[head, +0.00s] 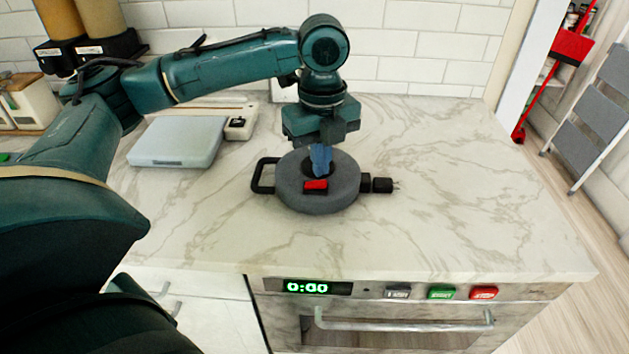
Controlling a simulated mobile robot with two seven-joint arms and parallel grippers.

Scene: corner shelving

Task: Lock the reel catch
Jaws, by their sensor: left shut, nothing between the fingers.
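A round grey cable reel (290,202) lies flat on the marble counter. It has a black loop handle (262,176) on its left side and a black plug (382,185) on its right. A red catch (315,185) sits on the top of the reel, toward the front. My left gripper (321,172) points straight down over the middle of the reel, just behind the red catch. Its fingers are shut and empty. The fingertips look at or close to the reel's top; whether they touch is hard to tell. My right gripper is not in view.
A pale grey flat box or scale (178,141) lies behind left on the counter (440,190). An oven with a clock display (307,287) and a handle (400,325) is below the front edge. The counter right of the reel is clear. A step ladder (597,110) stands at the far right.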

